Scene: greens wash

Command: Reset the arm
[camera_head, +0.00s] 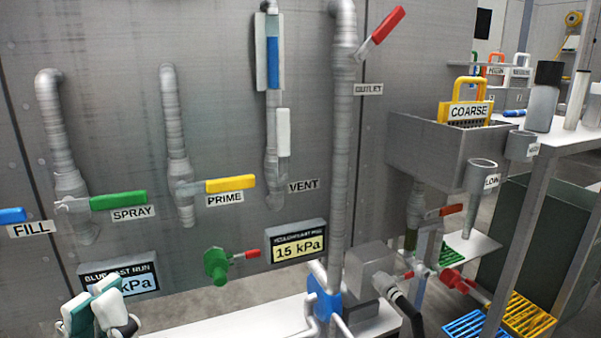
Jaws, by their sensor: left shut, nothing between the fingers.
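My left gripper (101,308) shows at the lower left edge of the head view, with teal and white finger parts. It is shut and empty. It is in front of the lower part of the panel and overlaps the left part of a gauge display (135,281) ending in "kPa". No valve handle is touching it as far as I can see. Most of my left arm is out of the picture. My right gripper is not in view.
The grey panel carries pipes with green SPRAY (118,200), yellow PRIME (230,184) and red outlet (388,24) levers. A green valve (216,265), a 15 kPa display (298,245) and a grey pump box (368,264) stand low. A COARSE basket (468,112) is at right.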

